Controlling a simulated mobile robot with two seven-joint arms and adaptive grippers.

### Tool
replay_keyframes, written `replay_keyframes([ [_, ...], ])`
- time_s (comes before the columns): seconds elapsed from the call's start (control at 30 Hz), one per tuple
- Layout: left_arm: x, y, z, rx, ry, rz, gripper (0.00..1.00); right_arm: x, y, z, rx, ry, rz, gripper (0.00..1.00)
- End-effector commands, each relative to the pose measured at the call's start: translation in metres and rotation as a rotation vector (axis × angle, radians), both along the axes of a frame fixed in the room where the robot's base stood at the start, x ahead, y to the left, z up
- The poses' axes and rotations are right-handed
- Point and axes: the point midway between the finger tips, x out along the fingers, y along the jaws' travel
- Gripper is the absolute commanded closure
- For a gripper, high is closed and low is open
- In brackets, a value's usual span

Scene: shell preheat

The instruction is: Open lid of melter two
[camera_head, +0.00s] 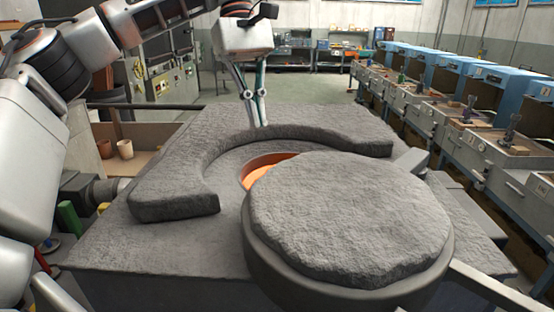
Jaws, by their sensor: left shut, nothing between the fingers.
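The melter (175,245) is a grey, rough-topped block in front of me, with a raised curved rim (290,137) around its opening. Its round grey lid (350,215) is swung partly aside toward the front right. An orange glowing interior (265,172) shows in the gap at the lid's left. My left gripper (259,124) is shut and empty, pointing down by the far side of the curved rim, apart from the lid. Whether its tips touch the melter I cannot tell. My right gripper is not in view. No number shows on the melter.
A grey bar (410,162) sticks out behind the lid at the right. A row of blue and grey machines (470,110) runs along the right. A wooden bin with clay pots (125,149) stands at the left. Open floor lies behind the melter.

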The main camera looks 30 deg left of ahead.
Motion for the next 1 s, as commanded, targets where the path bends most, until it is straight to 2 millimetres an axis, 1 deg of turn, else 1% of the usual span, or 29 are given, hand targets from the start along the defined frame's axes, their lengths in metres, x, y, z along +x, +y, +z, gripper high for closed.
replay_keyframes([
  [0.03,-0.002,-0.002,-0.010,-0.002,0.005,-0.003,1.00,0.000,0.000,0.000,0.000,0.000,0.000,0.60],
  [0.1,-0.005,-0.007,-0.023,-0.001,0.004,-0.005,1.00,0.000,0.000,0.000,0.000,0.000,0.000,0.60],
  [0.4,-0.017,-0.025,-0.076,-0.002,0.002,-0.002,1.00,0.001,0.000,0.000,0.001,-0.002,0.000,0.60],
  [0.43,-0.020,-0.032,-0.073,-0.003,-0.002,-0.005,1.00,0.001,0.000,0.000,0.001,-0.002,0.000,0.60],
  [0.5,-0.026,-0.040,-0.072,-0.002,-0.002,-0.004,1.00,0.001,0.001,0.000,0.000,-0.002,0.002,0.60],
  [0.63,-0.033,-0.052,-0.072,-0.001,0.000,-0.002,1.00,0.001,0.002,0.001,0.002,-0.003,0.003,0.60],
  [0.8,-0.036,-0.058,-0.072,-0.003,-0.001,0.000,1.00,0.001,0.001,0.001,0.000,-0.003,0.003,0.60],
  [1.0,-0.037,-0.059,-0.072,-0.003,-0.001,0.000,1.00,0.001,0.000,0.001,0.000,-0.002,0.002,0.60],
])
